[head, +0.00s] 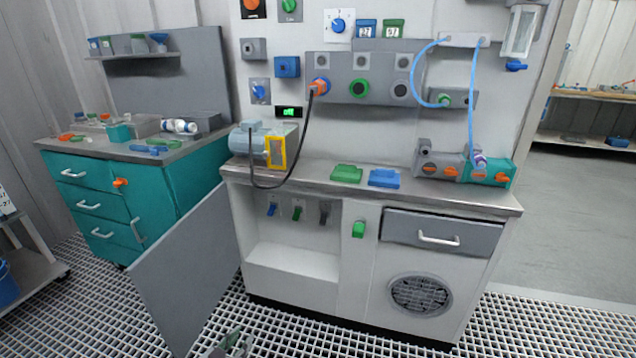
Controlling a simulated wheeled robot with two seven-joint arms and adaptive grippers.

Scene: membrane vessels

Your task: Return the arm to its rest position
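My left gripper (235,346) shows only as a small green and grey tip at the bottom edge, left of the middle. It is low over the white floor grating, in front of the open grey door panel (190,272). Most of it is cut off by the frame, so I cannot tell whether it is open or shut. I see nothing held in it. My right gripper is out of view.
A white workbench (440,199) stands ahead, with a motor (265,146), a green block (346,174), a blue block (384,178) and a teal valve unit (490,171). A teal drawer cabinet (90,200) is left. Open floor (580,220) lies right.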

